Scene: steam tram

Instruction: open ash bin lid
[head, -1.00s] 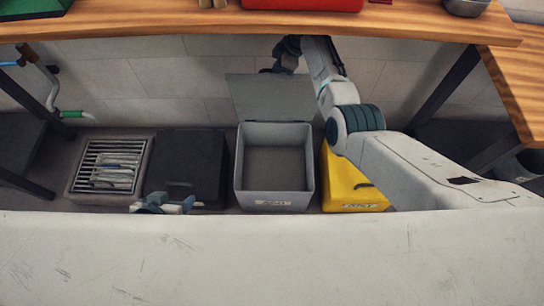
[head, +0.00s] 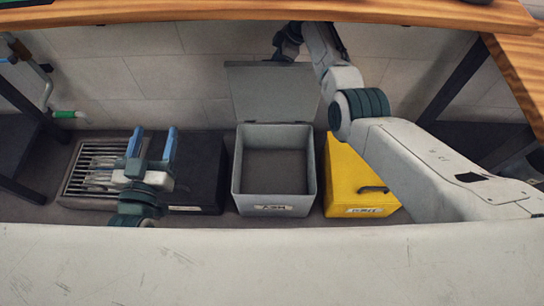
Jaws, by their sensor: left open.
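The grey ash bin (head: 239,190) stands on the floor in the middle of the head view, with a label on its front. Its lid (head: 272,92) stands raised at the back edge, and the bin's inside shows empty. My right gripper (head: 284,52) is at the top edge of the lid. It is dark and small there, and I cannot tell whether its jaws are open or touch the lid. My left gripper (head: 153,146) is open and empty, its two blue fingers pointing up, left of the bin and in front of the black box.
A yellow box (head: 352,176) with a handle and label stands close right of the bin. A black box (head: 203,160) stands on its left, beside a metal grate (head: 82,178). A wooden worktop (head: 200,12) hangs over the back. A pale surface (head: 270,265) fills the front.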

